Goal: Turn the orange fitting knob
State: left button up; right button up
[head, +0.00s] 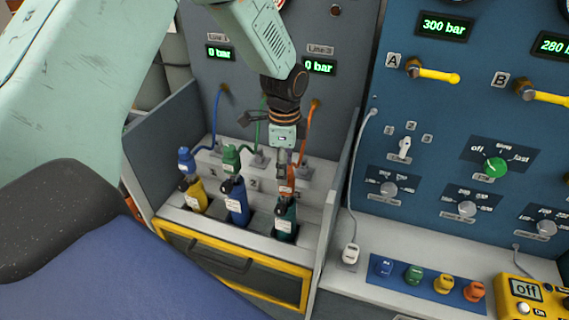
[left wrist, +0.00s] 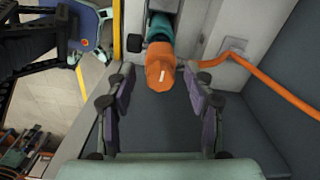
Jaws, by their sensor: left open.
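The orange fitting knob (left wrist: 161,66) sits on the teal-bodied bottle (left wrist: 160,28), and an orange hose (left wrist: 262,80) runs beside it. In the head view the knob (head: 288,189) is mostly hidden by my left gripper (head: 287,168), which points down over the rightmost of three bottles, the teal one (head: 285,220). In the left wrist view my left gripper (left wrist: 158,84) is open, with one finger on each side of the knob. Gaps show between fingers and knob, so it is not gripped. My right gripper is not in view.
A yellow bottle (head: 194,195) with a blue fitting (head: 186,160) and a blue bottle (head: 236,202) with a green fitting (head: 231,157) stand left of the teal one. Grey side walls (head: 338,205) enclose the bay. A yellow-framed drawer (head: 225,265) lies below.

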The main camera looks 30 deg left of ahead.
pick_arm(q)
jog(key=shift+d+r, duration=0.1)
jog(key=shift+d, duration=0.15)
jog(key=shift+c, duration=0.3)
jog(key=shift+w+d, duration=0.1)
jog(key=shift+c, duration=0.7)
jog(key=shift+w, duration=0.1)
jog(key=c, duration=0.3)
jog(key=shift+a, duration=0.25)
jog(key=c, duration=0.3)
grip_shut()
jog(key=shift+d, duration=0.2)
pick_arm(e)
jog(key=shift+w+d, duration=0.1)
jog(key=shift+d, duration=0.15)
